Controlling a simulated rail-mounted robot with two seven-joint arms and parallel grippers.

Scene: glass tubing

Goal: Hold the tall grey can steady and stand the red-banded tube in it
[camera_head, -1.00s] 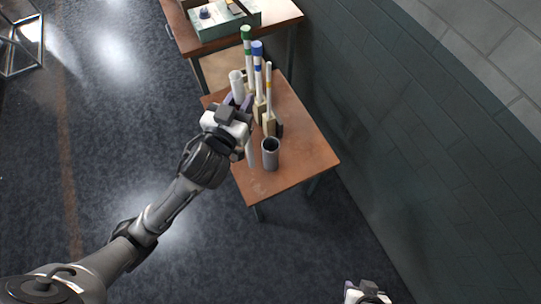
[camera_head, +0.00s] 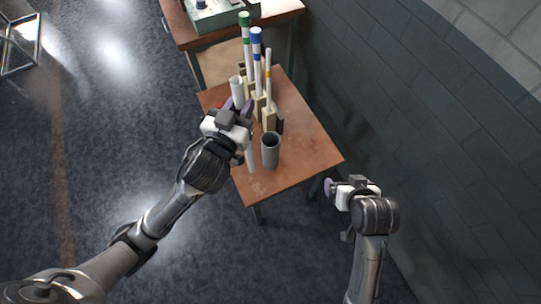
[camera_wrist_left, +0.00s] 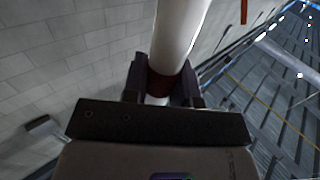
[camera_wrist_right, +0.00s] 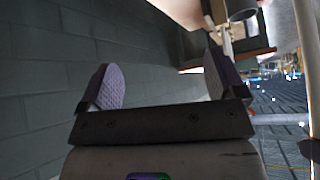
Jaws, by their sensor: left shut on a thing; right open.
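The tall grey can (camera_head: 270,152) stands upright near the front of the small brown table, its dark mouth facing up. My left gripper (camera_head: 238,108) is shut on a white tube (camera_head: 237,90), with its lower end beside the can, to its left and outside it. In the left wrist view the tube (camera_wrist_left: 180,35) passes between the fingers (camera_wrist_left: 161,88), and its dark red band (camera_wrist_left: 162,84) shows there. My right gripper (camera_head: 330,188) is open and empty, just off the table's right corner. Its spread finger pads show in the right wrist view (camera_wrist_right: 162,85).
Behind the can, green-, blue- and yellow-banded tubes (camera_head: 257,60) stand in wooden holders (camera_head: 268,117) on the table (camera_head: 305,150). A second table with a pale green box (camera_head: 222,18) is beyond. A dark brick wall (camera_head: 400,120) runs along the right.

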